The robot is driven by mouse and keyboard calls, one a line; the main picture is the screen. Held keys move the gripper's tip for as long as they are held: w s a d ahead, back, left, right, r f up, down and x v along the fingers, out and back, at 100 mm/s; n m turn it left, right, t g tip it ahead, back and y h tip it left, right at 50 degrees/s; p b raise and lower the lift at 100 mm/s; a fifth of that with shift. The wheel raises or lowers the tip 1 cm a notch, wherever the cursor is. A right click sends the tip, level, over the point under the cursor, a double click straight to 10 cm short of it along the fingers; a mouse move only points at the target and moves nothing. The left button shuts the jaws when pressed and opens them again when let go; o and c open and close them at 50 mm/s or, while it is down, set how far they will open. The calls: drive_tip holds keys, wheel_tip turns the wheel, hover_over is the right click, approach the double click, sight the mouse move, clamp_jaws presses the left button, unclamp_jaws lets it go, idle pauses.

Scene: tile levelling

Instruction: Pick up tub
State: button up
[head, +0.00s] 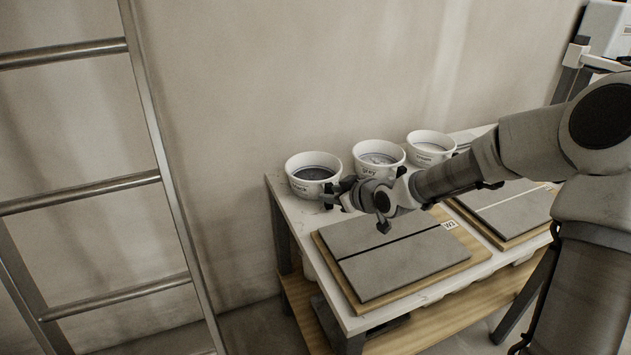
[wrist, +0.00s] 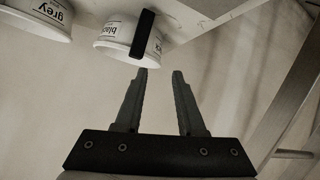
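Three white tubs stand in a row at the back of the table. The left tub (head: 308,183) holds dark contents; in the wrist view it appears inverted, lettered "black" (wrist: 117,42). The middle tub (head: 369,163) is lettered "grey" and also shows in the wrist view (wrist: 33,18). The third tub (head: 424,154) stands to its right, its lettering too small to read. My gripper (wrist: 160,72) is open, with nothing between its fingers. Its tips are close to the black tub; contact cannot be told. A dark bar (wrist: 144,34) crosses that tub's side. In the head view my gripper partly hides the tub's right side.
A metal ladder (head: 155,110) stands left of the table. A wall is close behind.

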drive_tip(key=w+r+t+y, duration=0.1)
drive_tip(key=w, duration=0.1)
drive_tip(key=b, duration=0.3)
approach(294, 177)
drive_tip(key=shift+y, duration=0.3)
drive_tip(key=x, duration=0.3)
drive_tip(key=d+x, duration=0.1)
drive_tip(key=x, duration=0.1)
drive_tip(key=shift+w+f, duration=0.2)
drive_tip(key=shift+w, duration=0.15)
drive_tip(key=x, duration=0.1)
drive_tip(key=b+x, duration=0.1)
drive_tip(key=x, duration=0.2)
drive_tip(key=shift+s+a, duration=0.25)
drive_tip(key=shift+a, duration=0.1)
drive_tip(key=shift+w+a+f, duration=0.2)
drive_tip(key=shift+w+a, duration=0.1)
drive_tip(key=shift+w, duration=0.25)
clamp_jaws()
